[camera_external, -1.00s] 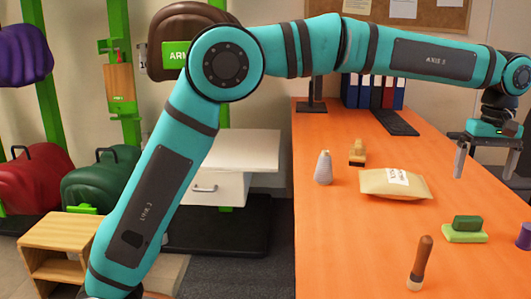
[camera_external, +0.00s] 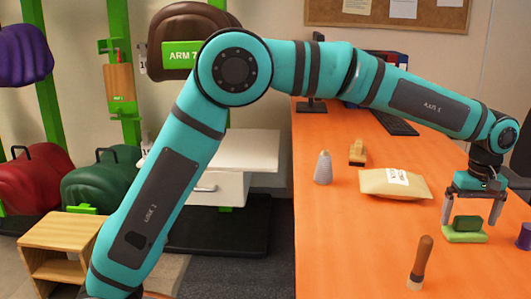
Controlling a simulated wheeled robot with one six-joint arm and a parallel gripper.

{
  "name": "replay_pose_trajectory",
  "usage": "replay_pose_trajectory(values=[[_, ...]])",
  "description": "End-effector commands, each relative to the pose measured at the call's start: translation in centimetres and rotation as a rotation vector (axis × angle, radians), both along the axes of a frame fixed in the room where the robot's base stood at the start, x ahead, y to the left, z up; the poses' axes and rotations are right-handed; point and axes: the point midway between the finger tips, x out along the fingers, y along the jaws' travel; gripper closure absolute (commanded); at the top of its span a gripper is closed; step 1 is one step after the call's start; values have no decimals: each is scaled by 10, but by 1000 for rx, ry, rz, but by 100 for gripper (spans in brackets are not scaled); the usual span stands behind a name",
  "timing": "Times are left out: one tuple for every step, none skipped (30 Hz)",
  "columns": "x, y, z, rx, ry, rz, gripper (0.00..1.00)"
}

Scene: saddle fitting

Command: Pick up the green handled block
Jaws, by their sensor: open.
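The green handled block (camera_external: 464,237) sits on the orange table near its right side. It has a light green base and a darker green handle (camera_external: 466,222) on top. My gripper (camera_external: 469,222) points down over it, with its fingers apart. One finger is at the left of the handle and the other at its right. I cannot tell whether either finger touches the block.
A tan paper packet (camera_external: 393,184) lies behind and left of the block. A wooden-handled tool (camera_external: 420,262) stands in front left. A purple object (camera_external: 525,237) is close on the right. A grey cone (camera_external: 323,168) and a wooden brush (camera_external: 357,153) stand farther left on the table (camera_external: 345,235).

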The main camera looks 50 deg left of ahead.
Motion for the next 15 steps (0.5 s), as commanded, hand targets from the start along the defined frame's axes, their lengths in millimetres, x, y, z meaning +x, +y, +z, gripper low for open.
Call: replay_pose_trajectory(values=[[-1, 1, -9, 2, 3, 0, 0], [-1, 1, -13, 2, 3, 0, 0], [-1, 1, -19, 1, 2, 0, 0], [-1, 1, -22, 1, 2, 0, 0], [-1, 1, -25, 1, 2, 0, 0], [-1, 1, -29, 1, 2, 0, 0], [-1, 1, -31, 1, 2, 0, 0], [-1, 1, -32, 1, 1, 0, 0], [-1, 1, -32, 0, 0, 0, 0], [-1, 1, -32, 0, 0, 0, 0], [-1, 1, -32, 0, 0, 0, 0], [-1, 1, -32, 0, 0, 0, 0], [-1, 1, -32, 0, 0, 0, 0], [-1, 1, -32, 0, 0, 0, 0], [-1, 1, -32, 0, 0, 0, 8]])
